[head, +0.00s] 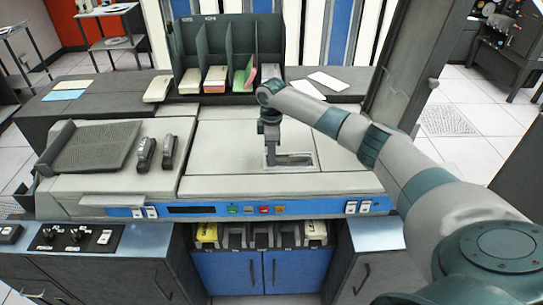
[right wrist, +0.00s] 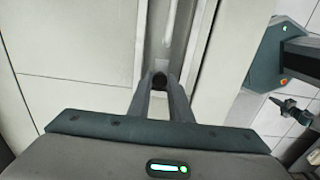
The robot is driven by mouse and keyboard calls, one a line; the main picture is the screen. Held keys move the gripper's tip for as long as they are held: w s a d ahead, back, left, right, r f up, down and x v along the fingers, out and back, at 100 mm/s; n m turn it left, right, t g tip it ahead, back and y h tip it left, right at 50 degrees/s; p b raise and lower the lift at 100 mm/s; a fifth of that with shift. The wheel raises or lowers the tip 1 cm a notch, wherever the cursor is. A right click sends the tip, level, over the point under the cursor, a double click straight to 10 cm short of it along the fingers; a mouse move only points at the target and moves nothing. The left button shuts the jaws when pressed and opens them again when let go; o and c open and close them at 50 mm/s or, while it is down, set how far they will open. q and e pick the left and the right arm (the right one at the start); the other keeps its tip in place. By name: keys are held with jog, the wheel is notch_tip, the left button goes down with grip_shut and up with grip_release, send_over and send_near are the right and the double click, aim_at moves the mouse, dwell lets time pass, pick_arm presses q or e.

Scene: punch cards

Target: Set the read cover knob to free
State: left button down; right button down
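The card machine's pale top cover (head: 235,135) has a rectangular recess (head: 300,160) in its middle. A small dark round knob (right wrist: 159,80), apparently the read cover knob, shows at the recess in the right wrist view. My right gripper (head: 270,157) points down at the recess's left end. In the right wrist view its two fingers (right wrist: 160,88) are close together, one on each side of the knob, with no clear gap. The gripper hides the knob in the head view. No marking for "free" can be read. My left gripper is not in view.
A dark card rack (head: 228,50) with coloured card stacks stands behind the recess. A blue button strip (head: 205,209) runs along the front edge. The right cover is clear.

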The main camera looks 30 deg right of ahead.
jog(key=shift+s+d+r+p, duration=0.15)
jog(key=shift+s+d+p, duration=0.25)
jog(key=shift+p, duration=0.3)
jog(key=shift+s+d, duration=0.1)
jog(key=shift+d, duration=0.3)
jog(key=c, duration=1.9)
grip_release()
jog(key=shift+d, duration=0.1)
jog(key=shift+r, duration=0.5)
notch_tip(320, 180, up, 16)
jog(key=b, duration=0.4)
